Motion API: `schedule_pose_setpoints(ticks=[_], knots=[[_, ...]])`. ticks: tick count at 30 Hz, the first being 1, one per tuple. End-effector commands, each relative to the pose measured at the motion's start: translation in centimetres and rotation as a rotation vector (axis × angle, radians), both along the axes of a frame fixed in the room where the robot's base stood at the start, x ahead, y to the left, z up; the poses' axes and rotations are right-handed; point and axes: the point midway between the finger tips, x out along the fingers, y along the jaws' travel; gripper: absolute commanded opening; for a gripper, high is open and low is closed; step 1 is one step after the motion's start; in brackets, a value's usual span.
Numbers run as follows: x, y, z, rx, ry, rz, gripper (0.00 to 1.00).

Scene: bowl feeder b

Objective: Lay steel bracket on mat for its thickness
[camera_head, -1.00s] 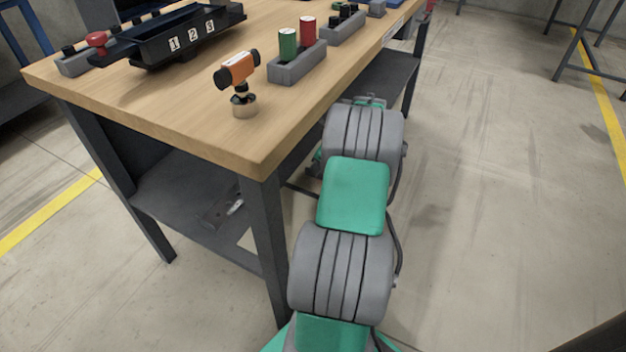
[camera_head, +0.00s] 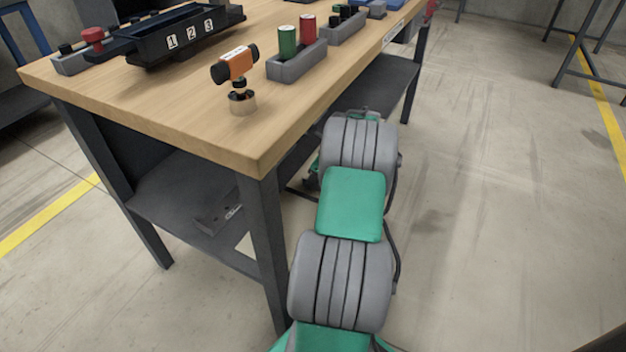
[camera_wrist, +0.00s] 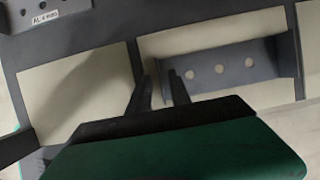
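In the wrist view my gripper (camera_wrist: 161,72) has its two dark fingers apart, with a gap between them. A grey bracket (camera_wrist: 238,75) with several round holes in a row lies just beyond, its left end at the fingertips. It lies over a pale mat-like panel (camera_wrist: 200,38). The right finger overlaps the bracket's left end, and I cannot tell whether it touches. I see no label on this bracket. A second bracket (camera_wrist: 18,18), labelled "AL 4 mm", is at the upper left. In the head view my gripper is hidden.
Another pale panel (camera_wrist: 80,90) lies left of the fingers, with dark surface between. In the head view, a wooden workbench (camera_head: 150,110) has a lower shelf (camera_head: 175,185). On top stand an orange device (camera_head: 238,66), a numbered black tray (camera_head: 185,45) and a grey holder (camera_head: 298,66).

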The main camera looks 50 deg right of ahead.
Motion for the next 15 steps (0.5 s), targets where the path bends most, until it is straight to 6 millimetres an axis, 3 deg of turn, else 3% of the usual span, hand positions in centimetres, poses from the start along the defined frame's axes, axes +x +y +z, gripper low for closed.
schedule_pose_setpoints(ticks=[7,15], knots=[[0.0,-0.1,0.3,-0.002,-0.002,0.0,0.24],[-2.1,-0.7,6.5,-0.003,-0.002,-0.002,0.24]])
